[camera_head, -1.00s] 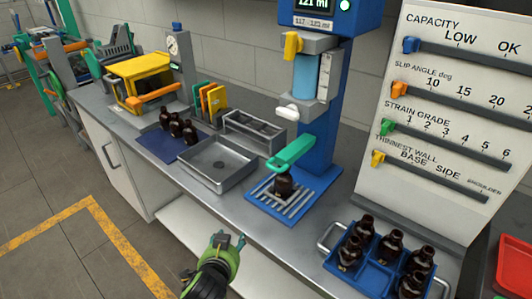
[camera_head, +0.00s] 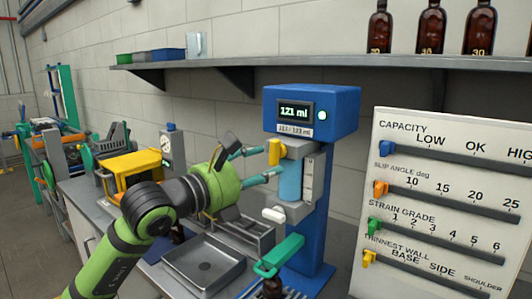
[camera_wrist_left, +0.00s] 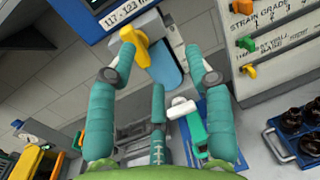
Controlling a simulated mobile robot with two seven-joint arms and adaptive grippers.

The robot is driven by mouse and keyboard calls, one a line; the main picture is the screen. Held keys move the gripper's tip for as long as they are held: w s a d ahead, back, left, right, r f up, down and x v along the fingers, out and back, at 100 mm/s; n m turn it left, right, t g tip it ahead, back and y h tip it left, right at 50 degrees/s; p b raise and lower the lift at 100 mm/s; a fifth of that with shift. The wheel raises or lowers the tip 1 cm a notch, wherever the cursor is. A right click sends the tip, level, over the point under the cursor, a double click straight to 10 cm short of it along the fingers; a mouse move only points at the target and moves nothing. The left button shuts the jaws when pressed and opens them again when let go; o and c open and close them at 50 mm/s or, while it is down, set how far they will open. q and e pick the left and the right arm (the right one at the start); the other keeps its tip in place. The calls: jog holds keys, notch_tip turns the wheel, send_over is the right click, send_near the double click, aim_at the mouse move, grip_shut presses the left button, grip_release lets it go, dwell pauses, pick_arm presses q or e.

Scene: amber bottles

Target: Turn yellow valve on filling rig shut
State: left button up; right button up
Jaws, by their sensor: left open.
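The yellow valve (camera_head: 274,152) is a lever handle on the front of the blue filling rig (camera_head: 340,110), beside a light-blue cylinder (camera_head: 290,180). It points downward in the head view. The rig's display (camera_head: 295,111) reads 121 ml. My left gripper (camera_head: 270,162) is open, its teal fingers reaching toward the valve. In the left wrist view the valve (camera_wrist_left: 134,42) shows beyond the spread fingertips (camera_wrist_left: 160,76), left of their middle. The fingers appear empty; I cannot tell whether one touches the valve. My right gripper is not in view.
A white lever (camera_head: 273,214) and a green handle (camera_head: 279,257) sit lower on the rig, above an amber bottle (camera_head: 271,288). A metal tray (camera_head: 204,265) lies left. A slider board (camera_head: 440,200) stands right. A shelf (camera_head: 330,62) with bottles runs above.

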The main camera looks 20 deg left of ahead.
aim_at(270, 151)
pick_arm(q)
jog(key=w+p, duration=0.1)
jog(key=w, duration=0.1)
jog(key=w+r+y+p, duration=0.1)
jog(key=w, duration=0.1)
jog(key=w+y+p, duration=0.1)
jog(key=w+p, duration=0.1)
jog(key=shift+w+a+r+n+t, duration=0.2)
jog(key=shift+a+r+n+t, duration=0.1)
jog(key=shift+a+t, duration=0.1)
jog(key=shift+w+d+f+p, duration=0.2)
jog(key=shift+w+p, duration=0.1)
jog(key=shift+w, duration=0.1)
jog(key=shift+c, duration=0.4)
grip_shut()
